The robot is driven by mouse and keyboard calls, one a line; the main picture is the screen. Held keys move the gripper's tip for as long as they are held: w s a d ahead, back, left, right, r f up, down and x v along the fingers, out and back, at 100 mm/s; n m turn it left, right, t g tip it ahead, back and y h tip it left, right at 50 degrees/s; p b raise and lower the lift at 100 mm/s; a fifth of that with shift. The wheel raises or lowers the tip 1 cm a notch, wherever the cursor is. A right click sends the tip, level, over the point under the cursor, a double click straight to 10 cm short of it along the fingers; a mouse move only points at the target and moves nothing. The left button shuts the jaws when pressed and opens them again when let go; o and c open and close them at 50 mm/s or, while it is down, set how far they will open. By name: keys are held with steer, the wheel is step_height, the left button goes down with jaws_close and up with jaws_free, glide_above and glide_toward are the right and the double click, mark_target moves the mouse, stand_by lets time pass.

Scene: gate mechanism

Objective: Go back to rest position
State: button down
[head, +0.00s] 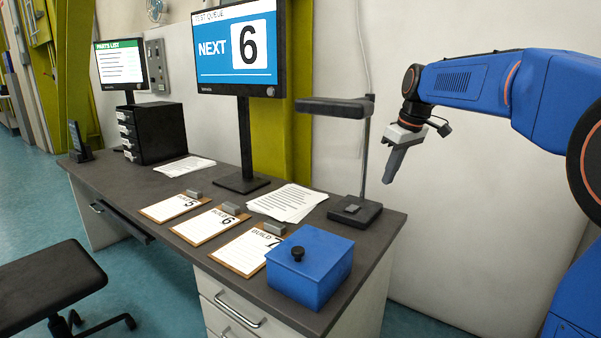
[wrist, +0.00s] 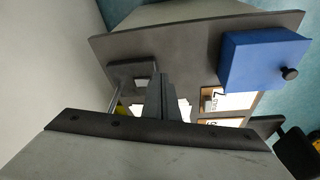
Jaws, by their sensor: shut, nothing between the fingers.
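My gripper (head: 390,180) hangs from my blue arm at the right in the head view. It is shut and empty, with its fingers pointing down. It is in the air to the right of the desk lamp (head: 335,107), apart from the desk (head: 165,187). In the wrist view the shut fingers (wrist: 160,90) show in front of the desk top (wrist: 195,45). The blue box (head: 309,265) with a black knob stands at the desk's near right corner. It also shows at the right in the wrist view (wrist: 255,62).
Clipboards numbered 5 (head: 172,207), 6 (head: 208,226) and 7 (head: 246,252) lie along the desk's front. A monitor (head: 238,50) reads "NEXT 6". Black drawers (head: 153,132) stand at the left. A stool (head: 45,285) is in front. The wall (head: 470,220) is behind my gripper.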

steer(key=s+d+f+m+t+h, duration=0.1)
steer(key=s+f+m, duration=0.15)
steer(key=s, duration=0.85)
steer(key=s+d+f+m, duration=0.15)
steer(key=s+f, duration=0.25)
steer(key=s, duration=0.7)
steer(key=s+d+f+m+t, duration=0.1)
steer(key=s+f+m, duration=0.2)
steer(key=s+f, duration=0.9)
steer(key=s, duration=0.4)
steer(key=shift+s+f+h, duration=0.25)
steer(key=shift+f+h, duration=0.15)
